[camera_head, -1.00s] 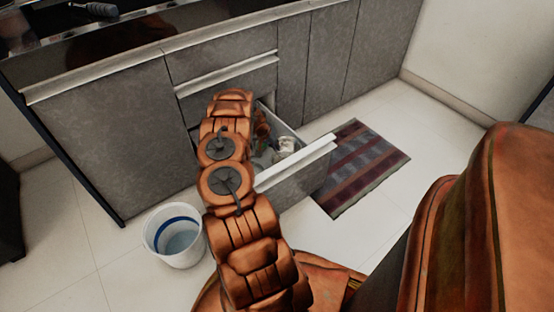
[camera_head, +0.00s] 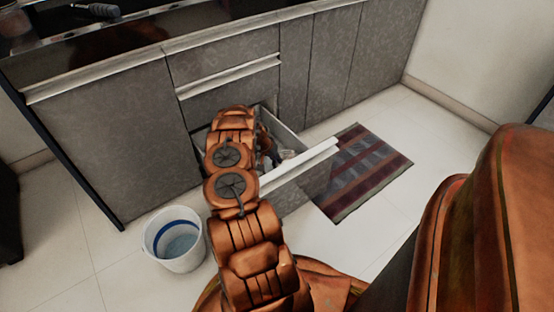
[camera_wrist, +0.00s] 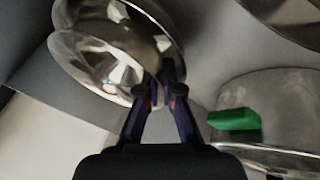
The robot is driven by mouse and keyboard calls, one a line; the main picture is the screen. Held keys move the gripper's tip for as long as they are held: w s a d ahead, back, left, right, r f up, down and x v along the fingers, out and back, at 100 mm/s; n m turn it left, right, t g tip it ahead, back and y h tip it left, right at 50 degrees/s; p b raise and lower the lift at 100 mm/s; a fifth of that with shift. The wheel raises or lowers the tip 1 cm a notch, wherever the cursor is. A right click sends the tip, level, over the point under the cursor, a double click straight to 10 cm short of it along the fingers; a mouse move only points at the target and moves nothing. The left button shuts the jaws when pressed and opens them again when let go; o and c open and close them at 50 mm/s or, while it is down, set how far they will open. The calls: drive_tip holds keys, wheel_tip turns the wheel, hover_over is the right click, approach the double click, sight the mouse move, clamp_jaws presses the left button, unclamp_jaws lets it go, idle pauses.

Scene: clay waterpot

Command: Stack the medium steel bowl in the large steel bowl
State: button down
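A shiny steel bowl (camera_wrist: 95,62) fills the upper left of the wrist view, its far part cut off by the frame. My gripper (camera_wrist: 162,80) has its dark fingers close together at this bowl's near rim, and they look shut on it. A second steel vessel (camera_wrist: 285,100) is at the right, its rim partly in view. Part of another round steel piece (camera_wrist: 298,14) shows at the top right corner. I cannot tell which is the medium and which the large bowl. In the head view my arm hides my gripper and the bowls.
The open drawer (camera_head: 298,166) surrounds my gripper. A green block-like thing (camera_wrist: 235,120) lies by the right vessel. A white and blue bucket (camera_head: 174,240) stands on the floor at left. A striped rug (camera_head: 365,170) lies right of the drawer.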

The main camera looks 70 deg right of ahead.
drive_tip(key=shift+f, duration=0.3)
drive_tip(key=c, duration=1.6)
unclamp_jaws()
drive_tip(key=shift+r, duration=0.1)
